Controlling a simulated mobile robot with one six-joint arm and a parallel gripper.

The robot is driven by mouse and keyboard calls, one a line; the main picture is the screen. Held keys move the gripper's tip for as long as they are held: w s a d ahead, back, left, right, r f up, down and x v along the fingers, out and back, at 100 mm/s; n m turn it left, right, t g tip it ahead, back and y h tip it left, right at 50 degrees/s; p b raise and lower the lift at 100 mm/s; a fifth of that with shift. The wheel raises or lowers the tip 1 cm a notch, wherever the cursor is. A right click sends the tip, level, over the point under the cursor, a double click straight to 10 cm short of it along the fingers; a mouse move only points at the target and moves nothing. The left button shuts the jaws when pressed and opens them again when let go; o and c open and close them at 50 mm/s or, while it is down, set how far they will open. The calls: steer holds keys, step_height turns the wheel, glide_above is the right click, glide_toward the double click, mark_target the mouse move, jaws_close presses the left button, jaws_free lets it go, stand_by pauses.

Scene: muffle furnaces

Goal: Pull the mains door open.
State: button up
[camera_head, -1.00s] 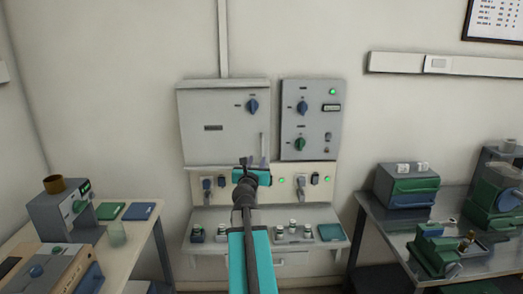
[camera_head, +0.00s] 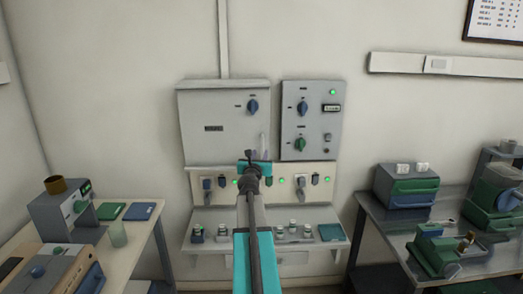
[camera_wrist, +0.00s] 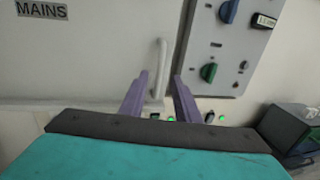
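The mains door (camera_head: 210,115) is the pale grey front of the left wall cabinet, with a blue knob (camera_head: 252,106) and a dark label. It looks shut. Its upright pale bar handle (camera_wrist: 158,70) is near the door's lower right corner. In the wrist view the MAINS label (camera_wrist: 42,10) is at the top left. My gripper (camera_wrist: 160,76) is open, its two purple fingers on either side of the handle's lower part in this view. I see no contact with the handle; the depth between them is hard to judge. In the head view the arm partly hides this spot.
A control panel (camera_head: 311,120) with blue and green knobs is just right of the door. Below is a socket strip (camera_head: 318,196) with plugs and green lights, and a shelf (camera_head: 205,246) with small items. Benches stand at left (camera_head: 140,235) and right (camera_head: 395,265).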

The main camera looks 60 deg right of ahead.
mark_target(262, 148)
steer(key=shift+p+x, duration=0.3)
steer(key=shift+x, duration=2.85)
jaws_close()
